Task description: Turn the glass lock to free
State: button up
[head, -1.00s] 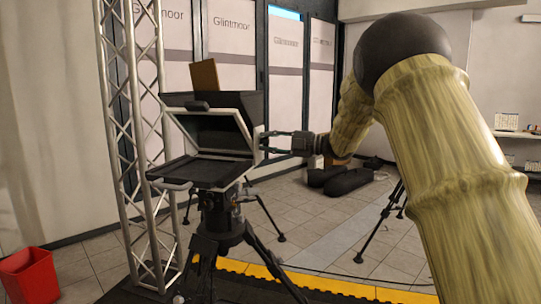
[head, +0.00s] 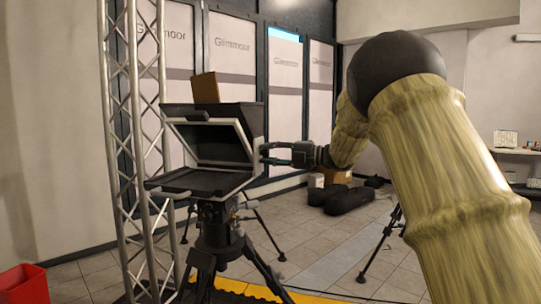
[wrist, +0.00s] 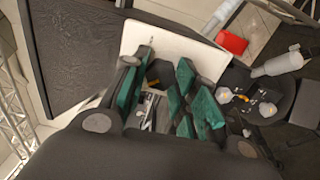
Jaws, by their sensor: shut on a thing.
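The teleprompter (head: 248,116), with a pale frame, a slanted glass and a dark hood, stands on a tripod left of centre in the head view. My gripper (head: 264,153) reaches its right side from the right. In the wrist view, the green-padded fingers (wrist: 158,98) are closed on a small dark part beside the pale side panel (wrist: 170,44). This part seems to be the glass lock (wrist: 153,83), with an orange mark. The fingers hide most of it, so its angle cannot be read. In the head view the lock is too small to make out.
A metal truss (head: 150,120) stands close left of the teleprompter. A red bin (head: 22,284) is at lower left and also shows in the wrist view (wrist: 232,42). Black bags (head: 345,200) lie on the floor behind.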

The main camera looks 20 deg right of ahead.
jog(key=o, duration=1)
jog(key=v, duration=1.2)
jog(key=shift+f, duration=0.1)
